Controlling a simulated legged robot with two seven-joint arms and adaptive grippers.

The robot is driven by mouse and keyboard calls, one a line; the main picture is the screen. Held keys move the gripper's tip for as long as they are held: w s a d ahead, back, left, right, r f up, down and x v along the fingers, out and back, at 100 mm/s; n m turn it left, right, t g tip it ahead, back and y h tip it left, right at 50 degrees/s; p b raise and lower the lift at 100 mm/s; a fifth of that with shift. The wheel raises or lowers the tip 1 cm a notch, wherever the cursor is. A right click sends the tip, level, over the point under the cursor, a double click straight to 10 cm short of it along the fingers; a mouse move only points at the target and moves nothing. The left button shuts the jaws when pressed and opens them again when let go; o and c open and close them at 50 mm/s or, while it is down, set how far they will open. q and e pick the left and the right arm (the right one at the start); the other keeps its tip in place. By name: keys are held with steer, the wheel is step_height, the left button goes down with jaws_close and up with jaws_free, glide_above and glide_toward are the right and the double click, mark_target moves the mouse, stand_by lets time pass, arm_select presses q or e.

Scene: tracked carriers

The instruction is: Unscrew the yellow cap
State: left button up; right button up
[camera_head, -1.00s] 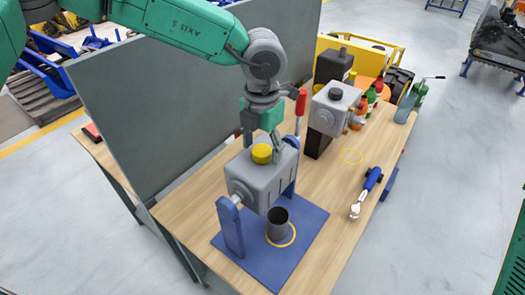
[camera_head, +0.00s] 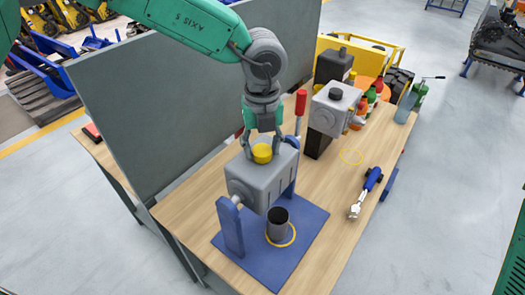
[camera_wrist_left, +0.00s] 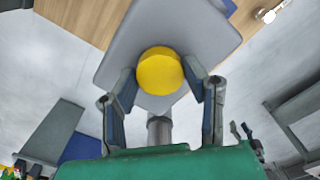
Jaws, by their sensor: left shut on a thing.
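The yellow cap (camera_head: 262,153) sits on top of the grey box-shaped housing (camera_head: 262,180), which is held between blue uprights on a blue base plate (camera_head: 235,250). My left gripper (camera_head: 262,147) has come down over the housing from behind, with one finger on each side of the cap, and is shut on it. In the left wrist view the cap (camera_wrist_left: 160,71) lies between the two fingers (camera_wrist_left: 164,84), against the grey housing top (camera_wrist_left: 190,30). My right gripper is not in view.
A dark cup (camera_head: 278,225) stands on the base plate by a yellow ring. A red-handled lever (camera_head: 300,103) rises just behind the housing. Another grey unit (camera_head: 333,108), bottles and a blue-handled tool (camera_head: 366,190) are to the right. A grey panel (camera_head: 150,110) stands at left.

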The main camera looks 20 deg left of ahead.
arm_select(q)
steer(key=n, duration=0.9)
steer(key=shift+n, duration=0.3)
steer(key=shift+c, duration=1.3)
steer(key=n, duration=0.3)
steer(key=n+b, duration=0.1)
steer(key=n, duration=0.4)
steer(key=shift+f+n, duration=0.1)
steer(key=shift+n, duration=0.3)
steer(key=shift+f+n+b, duration=0.1)
steer(key=shift+n+b, duration=0.2)
steer(key=shift+b, duration=0.3)
